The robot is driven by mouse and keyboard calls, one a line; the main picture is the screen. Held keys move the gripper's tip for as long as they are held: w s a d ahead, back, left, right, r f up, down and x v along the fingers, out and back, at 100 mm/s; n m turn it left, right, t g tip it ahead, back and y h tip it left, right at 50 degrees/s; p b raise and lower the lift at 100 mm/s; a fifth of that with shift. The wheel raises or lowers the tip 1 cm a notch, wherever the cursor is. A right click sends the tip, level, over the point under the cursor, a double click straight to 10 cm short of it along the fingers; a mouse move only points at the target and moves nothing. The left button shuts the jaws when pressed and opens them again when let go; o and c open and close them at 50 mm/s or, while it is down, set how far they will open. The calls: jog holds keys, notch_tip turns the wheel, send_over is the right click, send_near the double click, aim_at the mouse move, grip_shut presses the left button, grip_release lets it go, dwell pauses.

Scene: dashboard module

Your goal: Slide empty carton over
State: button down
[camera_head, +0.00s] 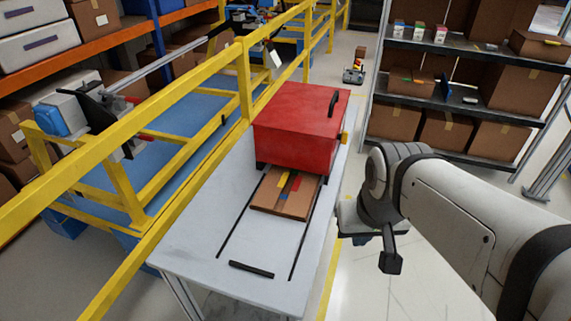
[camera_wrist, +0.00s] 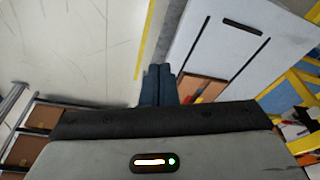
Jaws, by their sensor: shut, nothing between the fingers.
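A low brown carton (camera_head: 275,206) lies on the light grey table (camera_head: 185,243), between two dark lines on its top. Part of the carton also shows in the wrist view (camera_wrist: 195,86). My gripper (camera_head: 390,264) is right of the table's right edge, apart from the carton. Its two dark fingers (camera_wrist: 157,84) are together in the wrist view, with nothing between them.
A black bar (camera_head: 251,269) lies across the table's near end. Yellow railing (camera_head: 170,108) runs along the left side. A dark shelf unit (camera_head: 470,97) with brown cartons stands at the back right. The table's near part is mostly bare.

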jog(key=w+a+f+m+g, duration=0.1)
jog(key=w+a+f, duration=0.1)
jog(key=w, duration=0.6)
jog(key=m+g, duration=0.2)
jog(key=m, duration=0.1)
send_near(292, 223)
jog(key=s+a+r, duration=0.1)
jog(key=s+r, duration=0.2)
jog(key=s, duration=0.1)
notch_tip(292, 223, down, 9)
jog(key=shift+s+a+f+p, duration=0.1)
jog(key=shift+a+f+p, duration=0.05)
jog(key=shift+p, duration=0.6)
jog(key=w, duration=0.1)
jog(key=w+d+p, duration=0.1)
jog(key=w, duration=0.1)
jog(key=shift+f, duration=0.2)
jog(key=shift+w+d, duration=0.2)
jog(key=shift+w, duration=0.2)
